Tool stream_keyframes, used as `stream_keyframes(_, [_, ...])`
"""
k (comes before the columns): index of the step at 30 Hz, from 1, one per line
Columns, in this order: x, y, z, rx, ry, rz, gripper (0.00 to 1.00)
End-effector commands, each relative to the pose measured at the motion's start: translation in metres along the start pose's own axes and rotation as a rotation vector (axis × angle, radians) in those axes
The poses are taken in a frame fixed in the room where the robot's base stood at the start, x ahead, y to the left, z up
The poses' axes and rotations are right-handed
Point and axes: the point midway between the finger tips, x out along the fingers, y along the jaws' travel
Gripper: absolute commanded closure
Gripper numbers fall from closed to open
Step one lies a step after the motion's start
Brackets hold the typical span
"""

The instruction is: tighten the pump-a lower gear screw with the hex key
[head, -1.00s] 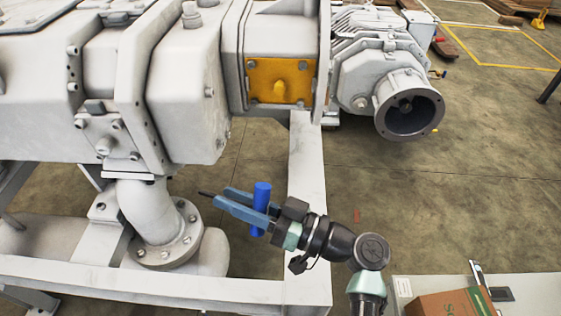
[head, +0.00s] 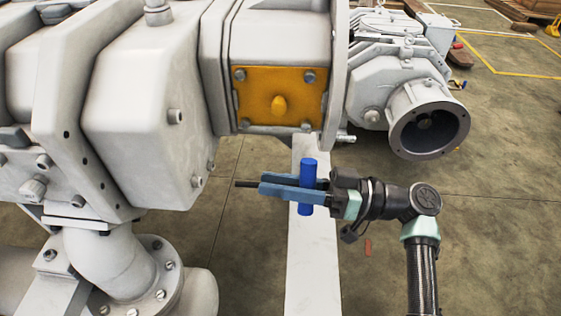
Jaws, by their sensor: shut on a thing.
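My gripper (head: 285,188) is shut on the blue handle of the hex key (head: 307,170). The key's handle stands upright between the blue fingers, and its dark shaft points left past the fingertips. The pump (head: 150,110) is a large pale grey housing at left and centre. Several bolt heads show on it, including one low on its side (head: 196,181), left of the key's tip and apart from it. I cannot tell which of them is the lower gear screw.
An orange cover plate (head: 280,97) with corner bolts and a knob sits above my gripper. A pale frame beam (head: 312,265) runs below it. A grey motor with a round open flange (head: 428,119) stands at right. A flanged pipe (head: 110,265) is at lower left. Floor is open at right.

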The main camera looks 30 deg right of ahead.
Motion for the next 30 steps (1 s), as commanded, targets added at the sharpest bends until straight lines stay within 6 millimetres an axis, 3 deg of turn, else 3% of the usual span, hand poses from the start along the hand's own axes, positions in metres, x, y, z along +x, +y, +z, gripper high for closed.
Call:
stream_keyframes(16, [0.0, 0.0, 0.001, -0.003, 0.0, 0.001, 1.0])
stream_keyframes(30, [0.037, 0.0, 0.004, -0.001, -0.002, 0.0, 1.0])
